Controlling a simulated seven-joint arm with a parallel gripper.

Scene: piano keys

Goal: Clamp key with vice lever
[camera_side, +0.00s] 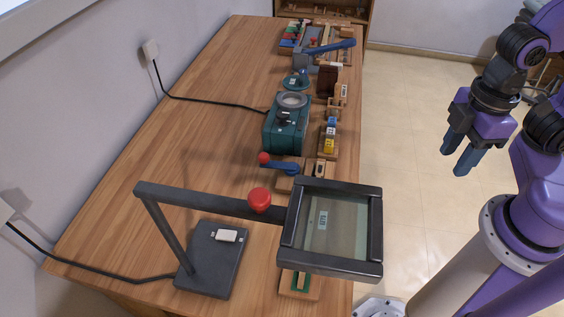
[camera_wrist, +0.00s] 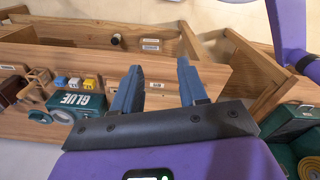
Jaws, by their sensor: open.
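A blue lever (camera_side: 282,166) with a red ball knob (camera_side: 264,158) sits on a small wooden block at the bench's right edge, just behind the magnifier in the side view. A small dark piece with a pale label (camera_side: 319,170) stands beside it; I cannot tell whether it is the key. A larger blue-handled tool (camera_side: 333,47) lies at the far end. My gripper (camera_side: 456,160) is open and empty, off the bench over the floor, pointing down. Its two blue fingers are apart in the wrist view (camera_wrist: 158,65). The lever is not clearly visible there.
A framed magnifier (camera_side: 335,228) on a dark stand (camera_side: 211,258) overhangs the near bench edge. A teal glue pot (camera_side: 286,130) stands behind the lever, and also in the wrist view (camera_wrist: 76,105). Blue and yellow blocks (camera_side: 330,138) line the edge. The bench's left side is mostly clear.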

